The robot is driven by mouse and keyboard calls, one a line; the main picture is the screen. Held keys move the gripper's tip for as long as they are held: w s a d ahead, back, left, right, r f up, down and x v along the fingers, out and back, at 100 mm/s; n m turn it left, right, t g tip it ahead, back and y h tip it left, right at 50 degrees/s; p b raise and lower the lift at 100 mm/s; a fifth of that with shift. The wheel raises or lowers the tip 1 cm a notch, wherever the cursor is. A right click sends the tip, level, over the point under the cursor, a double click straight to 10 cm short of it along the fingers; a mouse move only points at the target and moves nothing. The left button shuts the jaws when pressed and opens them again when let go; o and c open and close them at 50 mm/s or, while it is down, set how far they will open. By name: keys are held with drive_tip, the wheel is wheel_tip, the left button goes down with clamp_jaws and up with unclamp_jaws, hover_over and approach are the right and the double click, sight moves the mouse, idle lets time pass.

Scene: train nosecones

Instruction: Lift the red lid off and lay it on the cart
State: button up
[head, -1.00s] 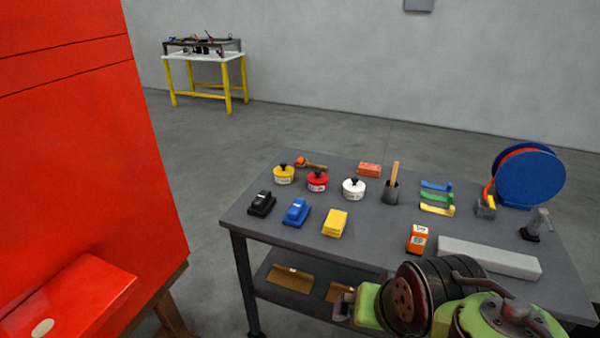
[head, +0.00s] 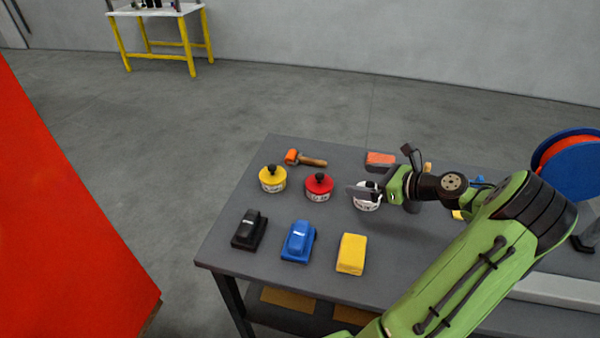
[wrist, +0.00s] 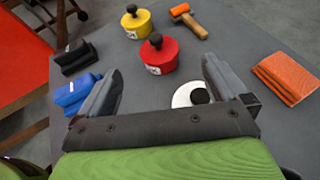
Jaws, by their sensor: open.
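The red lid (head: 319,183) with a black knob sits on a white, labelled tin in the middle of the row of tins on the cart (head: 215,245). In the wrist view the red lid (wrist: 158,52) is ahead of my gripper, between the lines of its two fingers but beyond their tips. My gripper (head: 362,190) is open and empty, to the right of the red-lidded tin, over the white-lidded tin (head: 368,200). The wrist view shows both fingers (wrist: 160,75) spread apart. The white lid (wrist: 190,95) lies partly hidden behind the right finger.
A yellow-lidded tin (head: 272,180) stands left of the red one. Black (head: 249,230), blue (head: 298,241) and yellow (head: 351,253) blocks lie in front. Bare cart top shows between the tins and blocks.

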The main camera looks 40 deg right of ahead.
sight(320, 179)
drive_tip(key=b+x, duration=0.1)
drive_tip(key=x, duration=0.3)
drive_tip(key=b+x, duration=0.1)
drive_tip(key=x, duration=0.4)
drive_tip(key=shift+a+f, duration=0.2)
drive_tip(key=shift+f, duration=0.1)
drive_tip(key=b+x, duration=0.2)
drive_tip(key=x, duration=0.3)
drive_tip(key=shift+w+a+f, duration=0.1)
drive_tip(key=shift+a+f, duration=0.15)
drive_tip(key=shift+r, duration=0.1)
drive_tip(key=shift+s+f, duration=0.2)
drive_tip(key=shift+s, duration=0.05)
clamp_jaws()
